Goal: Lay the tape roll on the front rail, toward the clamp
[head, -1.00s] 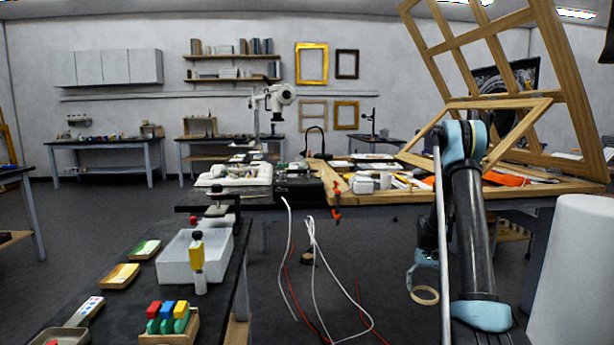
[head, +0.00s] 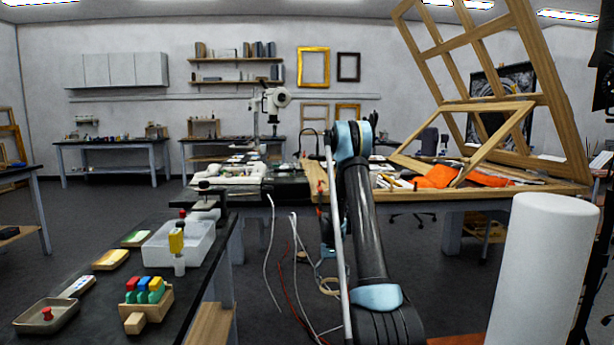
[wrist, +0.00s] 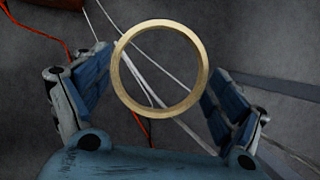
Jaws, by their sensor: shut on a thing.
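The tape roll (wrist: 160,113) is a pale tan ring, seen face-on in the wrist view. My gripper (wrist: 157,80) has a finger on each side of it and is shut on it. The roll hangs over the floor; in the head view part of it (head: 324,290) shows low beside my arm, which hides the rest and most of the gripper. The clamp (head: 320,187), small and red-orange, is at the worktable's near edge, partly hidden by my arm.
A dark bench at left holds a white bin (head: 160,250), a wooden block holder (head: 150,305) and a small tray (head: 48,317). A white cylinder (head: 545,270) stands at right. Cables (head: 270,255) hang to the floor.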

